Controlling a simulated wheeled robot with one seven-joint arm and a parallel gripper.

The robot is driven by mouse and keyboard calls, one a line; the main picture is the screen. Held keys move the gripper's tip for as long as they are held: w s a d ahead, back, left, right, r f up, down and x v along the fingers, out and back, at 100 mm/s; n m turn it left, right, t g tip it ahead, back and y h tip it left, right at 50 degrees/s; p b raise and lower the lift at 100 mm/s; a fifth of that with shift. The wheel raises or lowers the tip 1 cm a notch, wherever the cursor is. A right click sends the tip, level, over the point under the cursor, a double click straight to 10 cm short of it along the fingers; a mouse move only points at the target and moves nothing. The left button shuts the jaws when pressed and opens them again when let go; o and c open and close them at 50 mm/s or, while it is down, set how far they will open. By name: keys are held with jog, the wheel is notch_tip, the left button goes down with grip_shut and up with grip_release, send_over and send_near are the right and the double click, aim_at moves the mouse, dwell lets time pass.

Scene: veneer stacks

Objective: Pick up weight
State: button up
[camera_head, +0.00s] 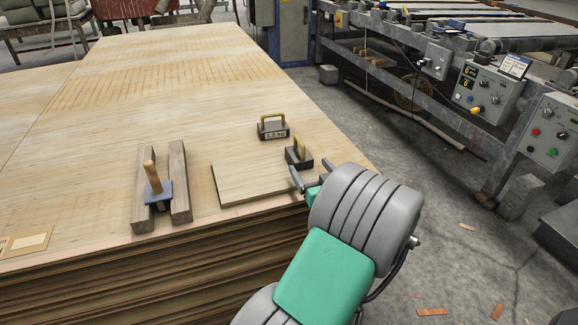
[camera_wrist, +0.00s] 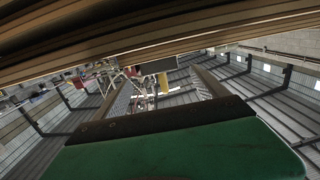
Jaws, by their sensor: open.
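Two dark weights with yellow handles stand on the veneer stack (camera_head: 150,75). The farther weight (camera_head: 273,132) has a pale label on its front. The nearer weight (camera_head: 298,157) is close to the stack's right edge, beyond a loose veneer board (camera_head: 258,184). My gripper (camera_head: 311,173) is open at the stack's edge, just in front of the nearer weight, apparently without touching it. In the wrist view, which looks upside down, a dark block with a yellow handle (camera_wrist: 158,67) appears between the fingers, seemingly the nearer weight.
A wooden-handled tool with a blue base (camera_head: 154,190) stands between two wooden blocks (camera_head: 180,182) left of the board. A paper label (camera_head: 25,242) lies at the front left. Machinery with control boxes (camera_head: 488,92) stands at right, across open concrete floor (camera_head: 400,150).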

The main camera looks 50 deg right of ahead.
aim_at(304, 159)
jog(key=x, duration=0.7)
jog(key=shift+w+b, duration=0.3)
jog(key=shift+b, duration=0.1)
jog(key=shift+c, duration=0.3)
grip_shut()
jog(key=shift+d+r, duration=0.1)
